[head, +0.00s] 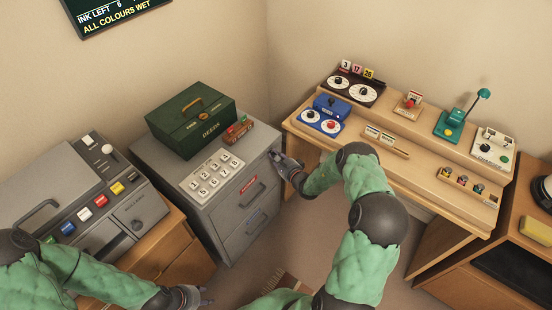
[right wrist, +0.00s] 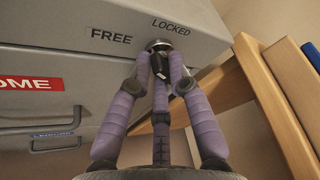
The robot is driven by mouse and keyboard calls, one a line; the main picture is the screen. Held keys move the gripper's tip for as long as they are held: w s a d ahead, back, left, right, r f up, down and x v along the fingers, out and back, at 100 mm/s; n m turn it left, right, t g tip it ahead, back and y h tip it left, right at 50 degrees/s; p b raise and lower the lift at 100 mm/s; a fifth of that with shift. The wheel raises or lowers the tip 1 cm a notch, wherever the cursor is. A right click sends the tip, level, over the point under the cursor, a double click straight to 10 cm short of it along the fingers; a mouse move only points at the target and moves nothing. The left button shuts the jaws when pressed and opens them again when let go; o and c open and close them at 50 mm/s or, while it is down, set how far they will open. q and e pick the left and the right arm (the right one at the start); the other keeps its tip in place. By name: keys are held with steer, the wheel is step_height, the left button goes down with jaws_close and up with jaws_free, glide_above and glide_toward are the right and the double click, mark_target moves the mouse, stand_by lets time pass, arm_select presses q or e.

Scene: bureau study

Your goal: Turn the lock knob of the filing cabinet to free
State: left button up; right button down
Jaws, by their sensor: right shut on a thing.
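The grey filing cabinet (head: 215,215) stands in the middle of the head view, with drawers on its front. In the right wrist view its upper front (right wrist: 70,22) carries the words FREE, to the left, and LOCKED, above the knob. The lock knob (right wrist: 157,46) is a small metal knob at the cabinet's upper right corner. My right gripper (right wrist: 160,62) is shut on the knob, and its fingers hide most of it; it also shows in the head view (head: 277,158). Which word the knob points to is hard to tell. My left gripper (head: 200,298) is low at the front left, away from the cabinet; its jaws are unclear.
A green deed box (head: 190,120), a numbered keypad (head: 211,175) and a small brown item with buttons (head: 238,130) sit on the cabinet. A wooden desk (head: 400,165) stands close on the right. A grey machine (head: 70,195) stands on the left.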

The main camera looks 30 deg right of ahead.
steer(key=n+t+b, duration=0.1)
steer(key=n, duration=0.1)
steer(key=f+n+t+b, duration=0.1)
steer(key=n+b, duration=0.1)
steer(key=n, duration=0.1)
steer(key=shift+s+a+h, duration=0.1)
steer(key=shift+h, duration=0.3)
steer(key=shift+n, duration=0.3)
steer(key=c, duration=1.2)
jaws_free()
steer(key=shift+r, duration=0.15)
steer(key=s, duration=1.2)
